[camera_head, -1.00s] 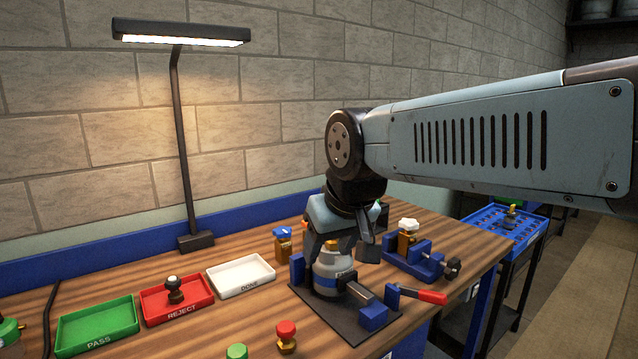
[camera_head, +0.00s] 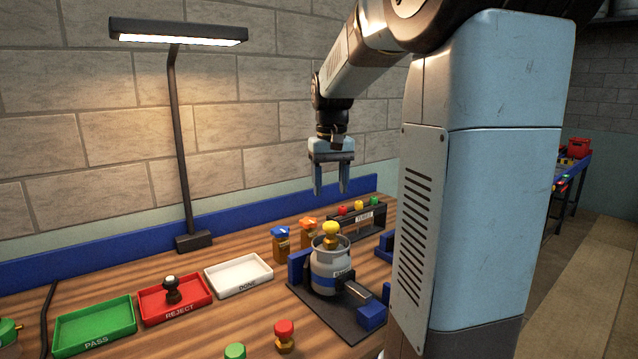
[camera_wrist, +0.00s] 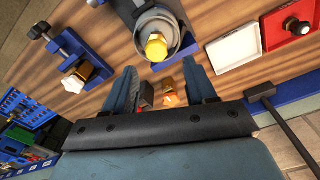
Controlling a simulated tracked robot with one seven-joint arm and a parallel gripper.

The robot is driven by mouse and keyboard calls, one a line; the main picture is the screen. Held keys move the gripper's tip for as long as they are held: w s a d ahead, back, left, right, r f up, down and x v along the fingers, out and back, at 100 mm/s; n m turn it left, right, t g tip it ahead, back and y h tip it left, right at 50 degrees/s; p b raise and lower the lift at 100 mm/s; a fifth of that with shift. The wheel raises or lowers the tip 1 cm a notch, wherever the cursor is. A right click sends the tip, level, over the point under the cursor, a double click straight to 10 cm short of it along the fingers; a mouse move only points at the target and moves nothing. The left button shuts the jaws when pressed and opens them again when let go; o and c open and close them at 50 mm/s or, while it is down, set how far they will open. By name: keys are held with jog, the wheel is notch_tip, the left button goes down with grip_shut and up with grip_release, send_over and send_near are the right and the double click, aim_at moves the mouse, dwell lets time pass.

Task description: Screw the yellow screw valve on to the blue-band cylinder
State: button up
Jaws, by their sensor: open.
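The blue-band cylinder (camera_head: 324,281) stands upright in a blue clamp (camera_head: 371,316) on a dark mat. The yellow screw valve (camera_head: 331,229) sits upright at the cylinder's top; how deep its thread sits cannot be told. In the wrist view the yellow valve (camera_wrist: 156,46) shows over the grey cylinder top (camera_wrist: 150,22). My gripper (camera_head: 330,190) points down, open and empty, above and behind the cylinder, apart from the valve. Its two fingers (camera_wrist: 160,85) are spread in the wrist view.
Blue-topped (camera_head: 281,243) and orange-topped (camera_head: 308,232) valves stand behind the cylinder, near a rack (camera_head: 357,223) with small coloured knobs. Red (camera_head: 285,335) and green (camera_head: 235,351) valves stand in front. White (camera_head: 240,277), red (camera_head: 175,302) and green (camera_head: 95,326) trays lie left. A white-topped valve (camera_wrist: 73,83) is clamped nearby.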

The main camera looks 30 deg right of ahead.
aim_at(332, 225)
jog(key=f, duration=0.4)
jog(key=w+d+f, duration=0.1)
jog(key=f, duration=0.9)
jog(key=shift+w+d+f, duration=0.15)
jog(key=shift+w+d, duration=0.05)
jog(key=shift+w, duration=0.1)
jog(key=c, duration=0.8)
jog(key=m, duration=0.5)
jog(key=shift+c, duration=0.2)
jog(key=m, duration=0.4)
jog(key=shift+d+m, duration=0.1)
jog(key=shift+m, duration=0.3)
jog(key=m, duration=0.5)
jog(key=shift+f+g, duration=0.15)
jog(key=shift+g, duration=0.15)
jog(key=shift+c, duration=0.2)
jog(key=m, duration=0.5)
jog(key=shift+s+f, duration=0.1)
